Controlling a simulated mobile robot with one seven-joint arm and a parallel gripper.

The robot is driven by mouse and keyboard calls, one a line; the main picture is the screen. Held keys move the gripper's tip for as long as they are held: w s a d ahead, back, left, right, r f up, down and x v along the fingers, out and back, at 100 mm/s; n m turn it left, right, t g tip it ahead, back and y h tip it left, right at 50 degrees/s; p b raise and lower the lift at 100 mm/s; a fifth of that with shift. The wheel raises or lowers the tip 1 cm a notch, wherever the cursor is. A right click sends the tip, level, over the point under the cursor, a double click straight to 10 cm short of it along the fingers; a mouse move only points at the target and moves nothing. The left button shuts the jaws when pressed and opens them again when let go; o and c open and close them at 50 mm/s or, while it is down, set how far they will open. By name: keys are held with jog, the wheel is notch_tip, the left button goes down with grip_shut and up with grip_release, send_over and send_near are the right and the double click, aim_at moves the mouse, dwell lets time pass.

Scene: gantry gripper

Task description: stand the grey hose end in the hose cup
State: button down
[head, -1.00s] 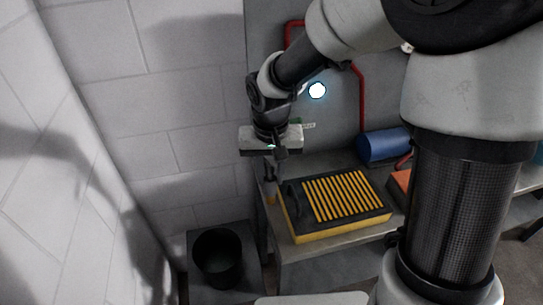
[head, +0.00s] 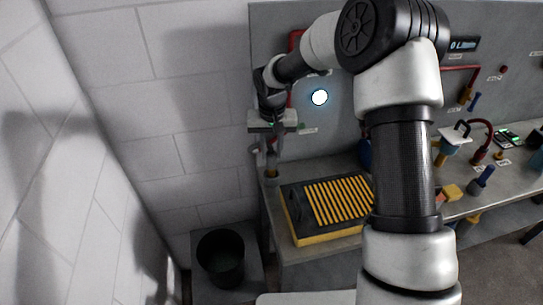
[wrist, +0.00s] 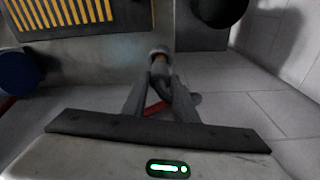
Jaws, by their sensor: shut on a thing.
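I cannot tell for sure which thing is the hose cup. No cup shows clearly under the hose end.
The black-and-yellow box (head: 292,222) stands on the grey bench (head: 300,254). A black bucket (head: 221,258) stands lower at the left. Several tools and holders stand on the bench at right. A wall panel is behind; my arm hides part of the bench.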

aim_at(271, 164)
notch_tip(271, 164, down, 3)
jog(key=shift+r, duration=0.2)
jog(key=shift+w+f+p, duration=0.25)
jog(key=shift+f+p, duration=0.1)
jog(key=shift+s, duration=0.1)
jog(key=shift+f, duration=0.2)
jog(key=c, duration=1.4)
grip_release()
jog(key=shift+c, duration=0.2)
jog(key=shift+r, duration=0.1)
